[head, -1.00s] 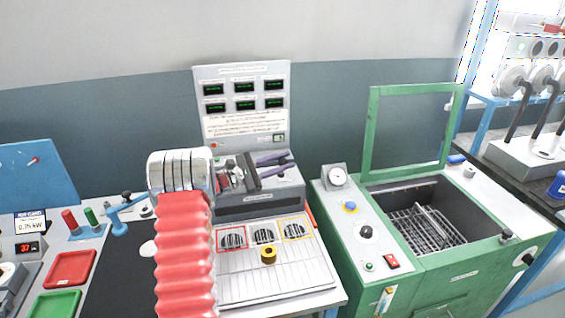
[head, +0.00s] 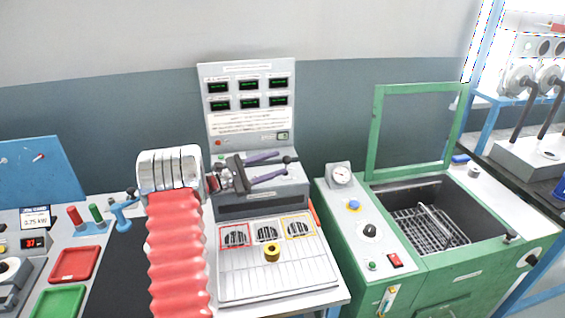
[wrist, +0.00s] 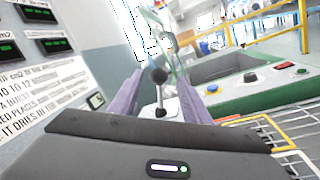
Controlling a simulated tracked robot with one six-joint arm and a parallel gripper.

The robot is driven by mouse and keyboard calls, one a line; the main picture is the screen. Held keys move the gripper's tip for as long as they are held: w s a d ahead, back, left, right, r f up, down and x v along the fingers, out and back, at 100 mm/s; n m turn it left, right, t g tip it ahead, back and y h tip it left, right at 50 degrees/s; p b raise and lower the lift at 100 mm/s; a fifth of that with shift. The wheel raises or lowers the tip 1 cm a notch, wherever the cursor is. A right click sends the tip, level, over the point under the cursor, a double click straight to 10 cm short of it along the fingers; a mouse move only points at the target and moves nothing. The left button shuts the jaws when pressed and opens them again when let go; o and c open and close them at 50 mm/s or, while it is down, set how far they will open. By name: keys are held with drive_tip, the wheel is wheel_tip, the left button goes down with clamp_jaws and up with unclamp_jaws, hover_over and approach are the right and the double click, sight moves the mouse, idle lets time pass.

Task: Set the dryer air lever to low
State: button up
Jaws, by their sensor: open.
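My gripper (head: 283,163) has two purple fingers that are open and point right, in front of the grey bench's upright panel. A lever with a black ball knob (head: 288,159) stands by the fingertips. In the wrist view, the knob (wrist: 158,76) and its metal rod (wrist: 162,104) show between the two fingers (wrist: 160,82), with space on both sides. Nothing is gripped. The lever's foot and any low or high marking are hidden or too small to read.
A green machine (head: 440,270) with an open basin and raised frame stands at right. Red (head: 75,263) and green (head: 58,301) trays lie at left.

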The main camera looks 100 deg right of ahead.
drive_tip(key=v, duration=0.9)
drive_tip(key=shift+w+f, duration=0.1)
idle(0.4)
